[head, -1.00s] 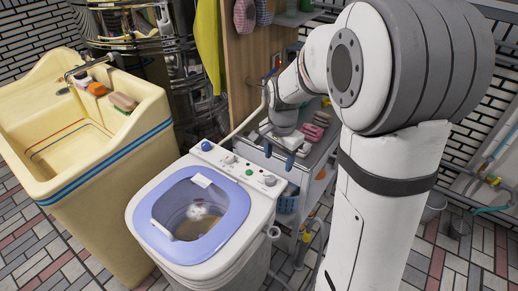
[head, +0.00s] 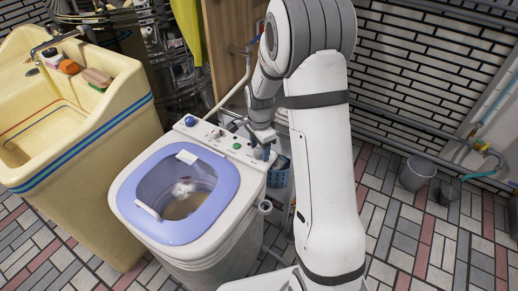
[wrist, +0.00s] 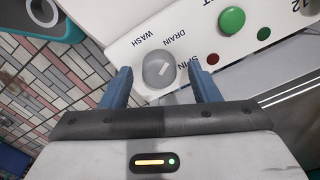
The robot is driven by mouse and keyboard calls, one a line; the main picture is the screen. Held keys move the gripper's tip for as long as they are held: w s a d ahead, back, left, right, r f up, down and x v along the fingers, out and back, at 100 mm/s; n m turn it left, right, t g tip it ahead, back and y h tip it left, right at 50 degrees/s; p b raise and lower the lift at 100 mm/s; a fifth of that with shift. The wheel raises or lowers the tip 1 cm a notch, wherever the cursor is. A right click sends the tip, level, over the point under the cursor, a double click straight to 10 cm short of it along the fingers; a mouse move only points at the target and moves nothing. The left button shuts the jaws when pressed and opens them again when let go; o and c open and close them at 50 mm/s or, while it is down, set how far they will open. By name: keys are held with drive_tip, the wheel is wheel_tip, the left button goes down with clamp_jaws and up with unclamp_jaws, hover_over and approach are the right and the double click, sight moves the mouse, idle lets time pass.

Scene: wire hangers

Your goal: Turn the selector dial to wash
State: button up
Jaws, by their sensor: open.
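The selector dial (wrist: 158,69) is a round grey knob with a short white line on a white panel, with WASH, DRAIN and SPIN printed around it. The line slants toward the upper right in the wrist view, on the DRAIN and SPIN side, away from WASH. My gripper (wrist: 161,82) is open, with one blue finger on each side of the dial in that view. I cannot tell whether either finger touches it. In the head view my gripper (head: 252,141) is over the right end of the washing machine's panel (head: 213,134), and largely hides the dial.
A green button (wrist: 231,20) sits beside the dial. The washing machine's blue lid frame (head: 132,184) is in front of the panel. A cream sink (head: 128,125) stands at the left. A grey bucket (head: 417,172) stands on open tiled floor at the right.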

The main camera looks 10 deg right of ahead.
drive_tip(key=shift+f, duration=0.1)
drive_tip(key=shift+c, duration=0.5)
drive_tip(key=c, duration=0.9)
drive_tip(key=n, duration=1.1)
drive_tip(key=shift+n, duration=0.6)
drive_tip(key=o, duration=1)
